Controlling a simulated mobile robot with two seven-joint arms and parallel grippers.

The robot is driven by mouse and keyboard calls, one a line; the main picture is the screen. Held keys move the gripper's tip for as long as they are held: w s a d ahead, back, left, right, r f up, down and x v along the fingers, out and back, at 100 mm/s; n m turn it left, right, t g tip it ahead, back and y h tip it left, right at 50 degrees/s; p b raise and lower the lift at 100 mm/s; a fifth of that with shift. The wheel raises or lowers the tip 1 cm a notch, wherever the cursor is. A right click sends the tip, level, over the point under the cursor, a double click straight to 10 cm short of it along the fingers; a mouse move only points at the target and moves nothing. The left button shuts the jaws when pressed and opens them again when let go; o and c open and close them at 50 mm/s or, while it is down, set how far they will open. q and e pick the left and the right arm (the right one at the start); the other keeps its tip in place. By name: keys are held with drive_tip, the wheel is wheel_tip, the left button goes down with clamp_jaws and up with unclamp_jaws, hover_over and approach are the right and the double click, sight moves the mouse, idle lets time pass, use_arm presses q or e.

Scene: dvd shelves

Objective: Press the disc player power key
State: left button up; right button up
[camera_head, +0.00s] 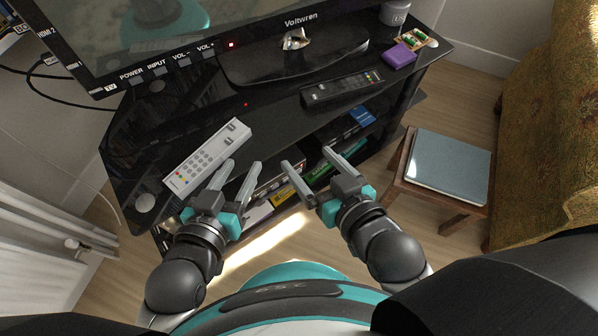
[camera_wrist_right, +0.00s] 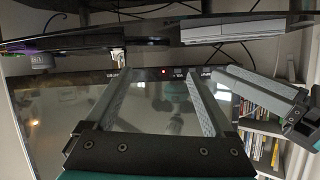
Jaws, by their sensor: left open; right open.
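I cannot clearly make out the disc player or its power key. The shelves under the black TV stand (camera_head: 270,95) are partly hidden by its top and my grippers. My left gripper (camera_head: 243,165) is open and empty, in front of the stand near the white remote (camera_head: 207,156). My right gripper (camera_head: 306,157) is open and empty in front of the stand, to the right of the left one. In the right wrist view, nothing is held between the right fingers (camera_wrist_right: 155,100), and my left gripper (camera_wrist_right: 262,92) shows at the right.
The TV (camera_head: 190,35) has a small red light and labelled keys, including POWER, along its lower edge. A black remote (camera_head: 342,88) and a purple box (camera_head: 398,55) lie on the stand. Cases, one yellow (camera_head: 283,194), sit below. A stool (camera_head: 447,165) stands right.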

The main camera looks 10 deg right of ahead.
drive_tip(key=shift+w+r, duration=0.15)
drive_tip(key=shift+w, duration=0.05)
drive_tip(key=c, duration=0.6)
clamp_jaws()
drive_tip(key=shift+s, duration=0.2)
idle(0.3)
drive_tip(key=d+f+n+g+h, duration=0.1)
drive_tip(key=f+n, duration=0.5)
drive_tip(key=f, duration=0.8)
drive_tip(key=w+d+f+n+g+h, duration=0.1)
drive_tip(key=d+f+n+g, duration=0.2)
drive_tip(key=f, duration=1.1)
drive_tip(key=n, duration=0.3)
drive_tip(key=shift+d+f+n, duration=0.25)
drive_tip(key=shift+d+n, duration=0.15)
